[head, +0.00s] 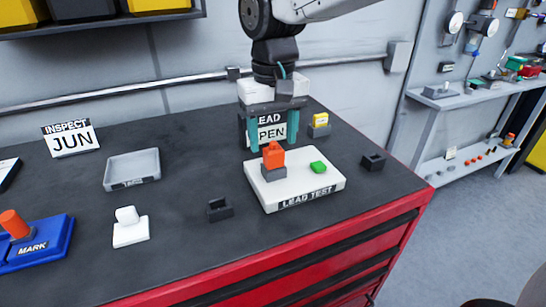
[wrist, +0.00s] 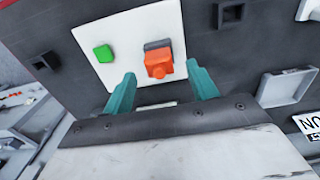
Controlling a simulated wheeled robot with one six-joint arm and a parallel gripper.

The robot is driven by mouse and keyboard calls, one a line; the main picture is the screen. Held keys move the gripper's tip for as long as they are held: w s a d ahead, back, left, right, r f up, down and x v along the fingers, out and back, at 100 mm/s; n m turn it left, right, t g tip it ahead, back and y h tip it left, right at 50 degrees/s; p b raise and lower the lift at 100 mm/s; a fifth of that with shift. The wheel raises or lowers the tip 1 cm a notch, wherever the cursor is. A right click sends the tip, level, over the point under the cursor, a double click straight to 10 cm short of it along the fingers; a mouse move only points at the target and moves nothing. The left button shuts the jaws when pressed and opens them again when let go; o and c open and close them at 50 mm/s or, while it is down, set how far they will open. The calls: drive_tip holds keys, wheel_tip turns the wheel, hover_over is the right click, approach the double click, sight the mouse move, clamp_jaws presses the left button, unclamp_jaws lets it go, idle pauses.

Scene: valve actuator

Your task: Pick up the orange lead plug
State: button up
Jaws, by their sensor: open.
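The orange lead plug (head: 273,153) stands upright in a grey socket (head: 273,173) on the white LEAD TEST block (head: 318,187). My gripper (head: 260,148) is open above and behind the block, with its teal fingers pointing down. In the wrist view the plug (wrist: 158,66) lies beyond the fingertips of my gripper (wrist: 162,82), roughly midway between them sideways. The fingers do not visibly touch the plug. A green button (head: 318,167) is on the block to the right of the plug.
A sign reading EAD and PEN (head: 270,133) stands behind the block, partly hidden by my gripper. Small black holders (head: 219,210) and (head: 373,162) flank the block. A grey tray (head: 132,170), a white switch (head: 130,228) and a blue MARK base (head: 35,245) lie left.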

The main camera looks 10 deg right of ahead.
sight(273, 155)
drive_tip(key=shift+f, duration=1.2)
clamp_jaws()
